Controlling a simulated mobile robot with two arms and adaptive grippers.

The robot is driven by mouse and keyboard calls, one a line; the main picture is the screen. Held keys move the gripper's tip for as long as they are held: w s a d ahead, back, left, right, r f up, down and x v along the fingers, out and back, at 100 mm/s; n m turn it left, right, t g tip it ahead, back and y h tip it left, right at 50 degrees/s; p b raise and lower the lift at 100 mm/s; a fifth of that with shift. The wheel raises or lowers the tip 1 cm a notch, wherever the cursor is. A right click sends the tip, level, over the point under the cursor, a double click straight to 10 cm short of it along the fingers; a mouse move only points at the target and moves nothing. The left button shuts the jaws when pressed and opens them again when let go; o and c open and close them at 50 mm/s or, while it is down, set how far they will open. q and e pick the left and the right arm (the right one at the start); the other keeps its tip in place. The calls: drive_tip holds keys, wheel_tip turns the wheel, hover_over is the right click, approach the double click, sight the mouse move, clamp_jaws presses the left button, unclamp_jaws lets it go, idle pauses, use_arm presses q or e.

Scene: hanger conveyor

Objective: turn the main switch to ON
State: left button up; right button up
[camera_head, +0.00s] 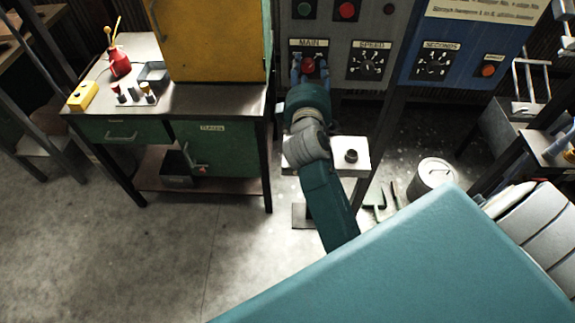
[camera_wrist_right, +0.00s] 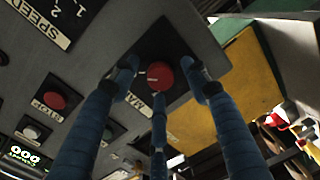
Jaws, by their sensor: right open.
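The main switch (camera_head: 309,66) is a red knob on a dark plate under the MAIN label, on the grey control panel (camera_head: 335,27). My right gripper (camera_head: 310,70) is open in front of it, with fingers on both sides of the knob. In the right wrist view the red knob (camera_wrist_right: 160,76) sits between the spread blue fingers of the gripper (camera_wrist_right: 159,86). The fingers are around it; I cannot tell whether any touches it. The knob's pointer position is not readable. My left gripper is not in view.
The SPEED dial (camera_head: 369,64) is just right of the main switch, and red (camera_head: 347,9) and green (camera_head: 304,8) buttons are above. A blue panel (camera_head: 470,55) adjoins on the right. A green workbench (camera_head: 215,104) with a yellow cabinet (camera_head: 210,40) stands left.

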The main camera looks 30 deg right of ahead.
drive_tip(key=n+p, duration=0.1)
drive_tip(key=n, duration=0.6)
drive_tip(key=shift+r, duration=0.15)
drive_tip(key=n+h+p, duration=0.1)
drive_tip(key=n, duration=0.5)
drive_tip(key=shift+n, duration=0.3)
drive_tip(key=f+b+v, duration=0.1)
drive_tip(key=b+v, duration=0.1)
drive_tip(key=v, duration=0.9)
drive_tip(key=a+f+m+g+y+b, duration=0.1)
drive_tip(key=a+f+y, duration=0.1)
drive_tip(key=f, duration=1.2)
drive_tip(key=a+f+m+g+y+b, duration=0.1)
drive_tip(key=a+f+g+y, duration=0.1)
drive_tip(key=f, duration=1.2)
drive_tip(key=shift+w+a+f+y+b, duration=0.3)
drive_tip(key=shift+a+y, duration=0.2)
drive_tip(key=shift+y, duration=0.2)
